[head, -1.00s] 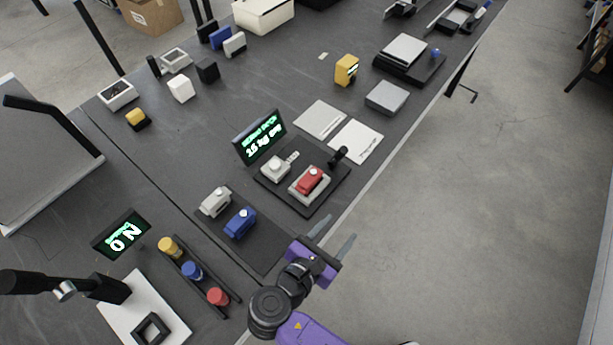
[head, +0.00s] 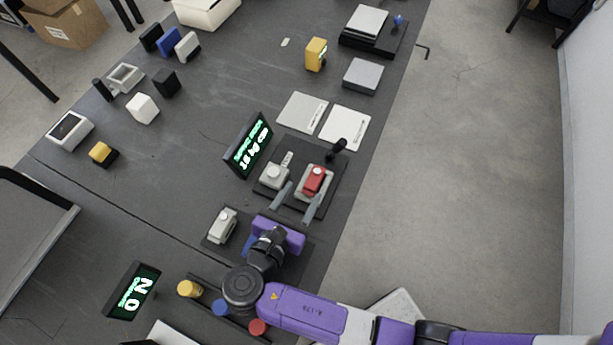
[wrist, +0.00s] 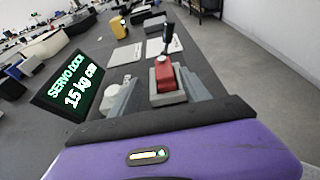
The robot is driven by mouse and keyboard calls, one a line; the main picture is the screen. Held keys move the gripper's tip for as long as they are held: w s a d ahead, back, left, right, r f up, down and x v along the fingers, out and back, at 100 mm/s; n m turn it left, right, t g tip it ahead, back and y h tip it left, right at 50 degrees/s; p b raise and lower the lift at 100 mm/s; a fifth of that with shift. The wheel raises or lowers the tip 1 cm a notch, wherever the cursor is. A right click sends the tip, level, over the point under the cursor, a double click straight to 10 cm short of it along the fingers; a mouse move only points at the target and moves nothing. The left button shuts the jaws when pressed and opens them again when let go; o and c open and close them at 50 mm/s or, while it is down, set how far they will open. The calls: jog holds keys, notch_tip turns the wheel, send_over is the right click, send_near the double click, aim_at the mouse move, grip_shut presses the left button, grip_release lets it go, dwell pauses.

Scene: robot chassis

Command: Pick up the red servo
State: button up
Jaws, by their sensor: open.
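The red servo (head: 314,179) sits on a light grey holder on a dark dock plate (head: 336,197); it also shows in the wrist view (wrist: 165,78), upright between the fingers, beyond my purple palm. A white servo (head: 273,174) stands to its left on the same plate. My gripper (head: 296,203) is open and empty, with its fingertips just short of the red servo on the near side. In the wrist view the left finger overlaps the white servo (wrist: 112,97).
A dock display (head: 248,146) stands left of the plate and a black lever (head: 337,148) at its far right corner. A second white servo (head: 222,226) and a mostly hidden blue one stand near my wrist.

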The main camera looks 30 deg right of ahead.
aim_at(311, 184)
jog(key=x, duration=0.3)
jog(key=p+x, duration=0.1)
jog(key=x, duration=0.3)
jog(key=shift+s+d+f, duration=0.15)
jog(key=shift+s+d, duration=0.05)
jog(key=shift+d, duration=0.1)
grip_shut()
